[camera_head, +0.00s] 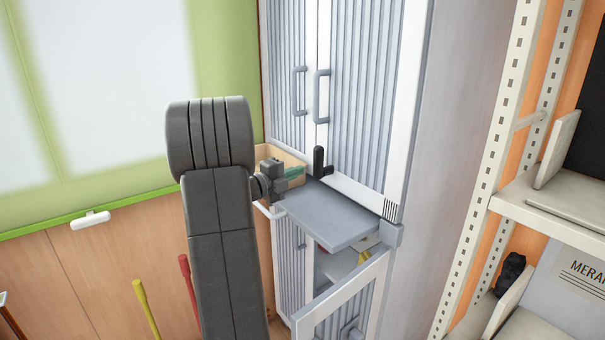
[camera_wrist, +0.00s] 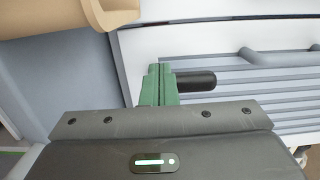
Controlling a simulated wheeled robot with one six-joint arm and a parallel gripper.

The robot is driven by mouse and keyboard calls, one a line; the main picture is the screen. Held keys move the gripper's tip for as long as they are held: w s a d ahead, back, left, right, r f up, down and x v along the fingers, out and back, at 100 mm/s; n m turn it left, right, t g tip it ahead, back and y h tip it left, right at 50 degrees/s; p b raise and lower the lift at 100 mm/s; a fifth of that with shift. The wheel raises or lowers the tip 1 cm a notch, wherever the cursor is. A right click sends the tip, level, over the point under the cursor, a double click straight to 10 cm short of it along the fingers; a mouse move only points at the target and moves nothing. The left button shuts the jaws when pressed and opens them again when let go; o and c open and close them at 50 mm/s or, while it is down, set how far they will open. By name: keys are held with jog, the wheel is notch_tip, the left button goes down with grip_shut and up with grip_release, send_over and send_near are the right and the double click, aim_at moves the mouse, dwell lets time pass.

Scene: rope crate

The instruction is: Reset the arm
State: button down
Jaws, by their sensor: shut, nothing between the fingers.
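My gripper (camera_head: 294,172) is at the end of my dark grey arm, just above the grey pull-out shelf of the white cabinet (camera_head: 365,90). Its green fingers also show in the wrist view (camera_wrist: 159,84), pressed together with nothing between them. A black upright handle (camera_head: 319,162) stands just to the right of the fingers in the head view. In the wrist view the black handle (camera_wrist: 196,82) appears right beside the fingertips; whether they touch I cannot tell.
A tan crate (camera_head: 268,152) sits behind my gripper, partly hidden. The grey shelf (camera_head: 335,217) sticks out from the cabinet. Below it a lower cabinet door (camera_head: 345,298) hangs open. A metal rack (camera_head: 560,200) stands at right. Red (camera_head: 188,280) and yellow (camera_head: 146,305) poles stand at lower left.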

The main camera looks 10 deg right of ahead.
jog(key=b+v, duration=0.1)
jog(key=v, duration=0.5)
jog(key=shift+w+a, duration=0.2)
jog(key=shift+a, duration=0.15)
